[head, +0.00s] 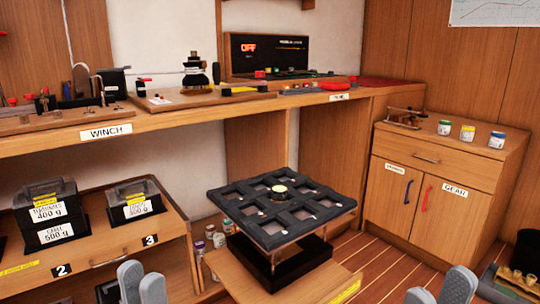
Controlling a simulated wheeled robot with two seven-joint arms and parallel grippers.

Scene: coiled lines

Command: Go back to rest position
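My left gripper (142,284) shows at the bottom left of the head view, with only its grey fingertips in frame. The two tips lie close against each other and nothing shows between them. My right gripper (438,288) shows at the bottom right, again only as grey fingertips. Its tips stand apart with no object between them. Both grippers are in front of the furniture and touch nothing that I can see. The rest of both arms is out of frame.
A dark gridded tray (236,232) with a pale round piece stands on a wooden platform (248,293) between my grippers. Behind is a long workbench (190,103); black labelled boxes (52,226) sit on the left shelf. A cabinet (437,182) stands right.

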